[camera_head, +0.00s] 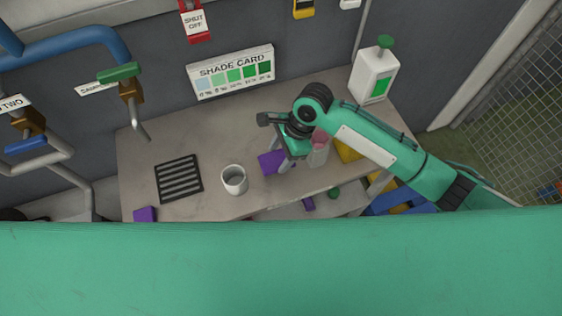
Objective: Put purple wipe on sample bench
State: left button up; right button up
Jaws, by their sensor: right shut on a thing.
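The sample bench (150,165) is a grey top against the wall. My right gripper (284,166) is above the bench, right of a white mug, pointing down. It is shut on a purple wipe (269,161), which shows at its left side. The arm partly hides the wipe, and I cannot tell whether it touches the bench. Another purple piece (145,214) lies at the bench's front left. My left gripper is not in view.
A white mug (234,182) and a black slatted rack (179,178) stand on the bench. A pale bottle with a pink top (319,151) is close right of the gripper. A white jug (374,75) stands at back right. Bare bench lies behind the mug.

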notch_tip(320, 180, down, 7)
jog(key=shift+f+p, duration=0.1)
jog(key=shift+p, duration=0.4)
jog(key=o, duration=0.9)
jog(key=b+v, duration=0.2)
jog(key=v, duration=1)
